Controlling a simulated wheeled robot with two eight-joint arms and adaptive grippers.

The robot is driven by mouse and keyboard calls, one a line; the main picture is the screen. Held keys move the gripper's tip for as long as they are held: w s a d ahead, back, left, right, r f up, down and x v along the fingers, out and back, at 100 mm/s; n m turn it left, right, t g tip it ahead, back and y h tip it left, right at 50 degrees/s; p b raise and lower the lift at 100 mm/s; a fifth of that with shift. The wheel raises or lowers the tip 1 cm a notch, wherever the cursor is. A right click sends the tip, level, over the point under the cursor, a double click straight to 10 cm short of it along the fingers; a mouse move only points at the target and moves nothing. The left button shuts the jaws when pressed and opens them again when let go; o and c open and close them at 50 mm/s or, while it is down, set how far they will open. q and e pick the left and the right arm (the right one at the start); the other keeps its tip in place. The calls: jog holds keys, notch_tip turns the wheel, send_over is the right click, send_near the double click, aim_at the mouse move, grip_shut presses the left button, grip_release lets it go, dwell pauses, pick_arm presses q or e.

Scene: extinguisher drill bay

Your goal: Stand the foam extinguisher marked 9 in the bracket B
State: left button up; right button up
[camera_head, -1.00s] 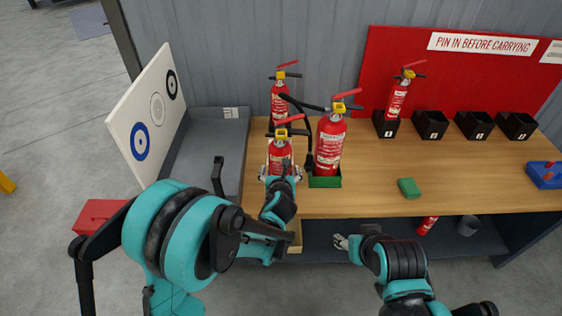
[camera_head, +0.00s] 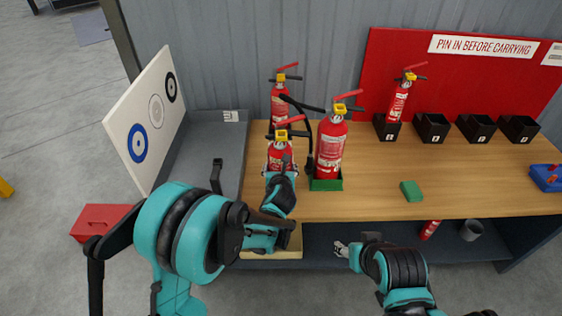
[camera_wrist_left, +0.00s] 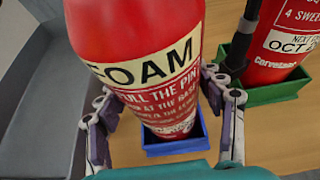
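The red foam extinguisher (camera_wrist_left: 150,75) reads FOAM in the left wrist view; no number shows. In the head view this extinguisher (camera_head: 280,157) stands upright near the table's front left. Its base is at a blue holder (camera_wrist_left: 175,146). My left gripper (camera_head: 280,172) has its fingers on both sides of the body, seemingly touching it. The same gripper shows in the left wrist view (camera_wrist_left: 160,92). Black brackets (camera_head: 433,127) (camera_head: 475,129) (camera_head: 519,128) stand empty by the red board; their letters are too small to read. My right gripper (camera_head: 341,249) is empty, below the table's front edge.
A larger extinguisher (camera_head: 330,150) in a green holder (camera_head: 326,185) stands close on the right. Another extinguisher (camera_head: 279,102) is behind. One more (camera_head: 399,100) stands in the leftmost black bracket (camera_head: 386,130). A green block (camera_head: 411,191) lies on the otherwise clear middle table.

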aim_at(280, 153)
pick_arm(q)
jog(key=shift+w, duration=0.1)
jog(key=shift+c, duration=1)
jog(key=shift+r, duration=0.15)
jog(key=shift+r, duration=0.1)
jog(key=shift+r+p, duration=2.25)
jog(key=shift+r, duration=0.8)
